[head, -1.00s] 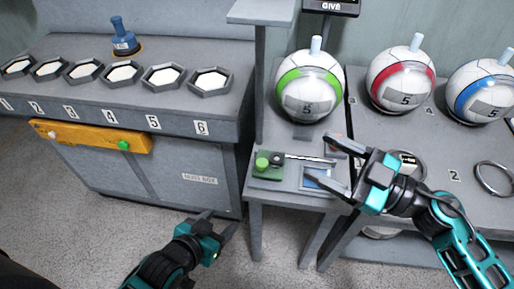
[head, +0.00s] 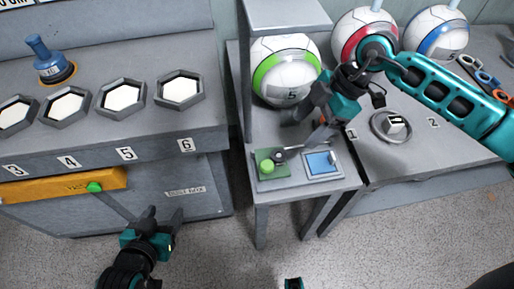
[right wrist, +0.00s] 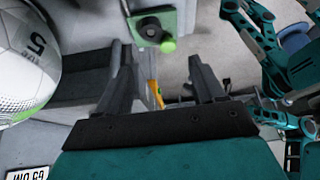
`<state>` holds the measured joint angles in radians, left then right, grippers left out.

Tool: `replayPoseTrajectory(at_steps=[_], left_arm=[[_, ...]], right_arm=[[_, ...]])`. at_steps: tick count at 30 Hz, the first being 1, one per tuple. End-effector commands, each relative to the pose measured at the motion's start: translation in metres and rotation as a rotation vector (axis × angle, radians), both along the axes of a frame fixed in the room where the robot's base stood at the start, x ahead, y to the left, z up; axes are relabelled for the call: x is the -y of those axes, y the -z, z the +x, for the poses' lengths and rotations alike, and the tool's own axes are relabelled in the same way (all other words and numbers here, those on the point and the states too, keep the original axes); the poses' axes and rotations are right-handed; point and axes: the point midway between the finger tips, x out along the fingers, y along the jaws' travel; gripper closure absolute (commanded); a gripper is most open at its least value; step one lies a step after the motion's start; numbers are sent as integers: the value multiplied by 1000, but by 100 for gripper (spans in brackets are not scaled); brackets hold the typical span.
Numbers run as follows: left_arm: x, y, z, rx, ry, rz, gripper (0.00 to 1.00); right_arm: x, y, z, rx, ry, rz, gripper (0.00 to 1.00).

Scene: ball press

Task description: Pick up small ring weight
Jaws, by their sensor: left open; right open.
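My right gripper (head: 304,128) reaches in from the right, open, over the small stand beside the green-striped ball (head: 285,70). It also shows in the right wrist view (right wrist: 160,72), with no ring between its fingers. Small rings, one blue (head: 487,78) and one orange (head: 501,95), lie at the far right of the table, well away from this gripper. I cannot tell which ring is the small ring weight. My left gripper (head: 164,212) is open and empty in front of the grey cabinet.
The stand carries a green-knobbed device (head: 272,163) and a blue-screened pad (head: 322,163). Red-striped (head: 350,42) and blue-striped (head: 438,40) balls stand behind. My right forearm spans the table.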

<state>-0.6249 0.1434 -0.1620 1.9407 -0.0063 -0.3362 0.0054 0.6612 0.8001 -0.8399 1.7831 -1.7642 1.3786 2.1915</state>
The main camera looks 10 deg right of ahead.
Motion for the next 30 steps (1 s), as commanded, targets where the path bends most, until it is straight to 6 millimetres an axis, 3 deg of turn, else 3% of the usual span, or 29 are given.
replayPoseTrajectory(at_steps=[3,7,16,25,30], left_arm=[[0,-1,0,0,-1,1,40],[0,0,0,0,-1,1,40],[1,3,0,0,0,-1,40],[1,5,0,0,1,-2,40],[1,7,0,0,1,-2,40]], right_arm=[[15,-1,5,-4,36,-68,31],[18,5,6,-9,50,-94,31],[-4,54,5,-11,50,-90,31],[-15,78,5,-8,48,-88,31],[-29,101,6,-9,48,-88,31]])
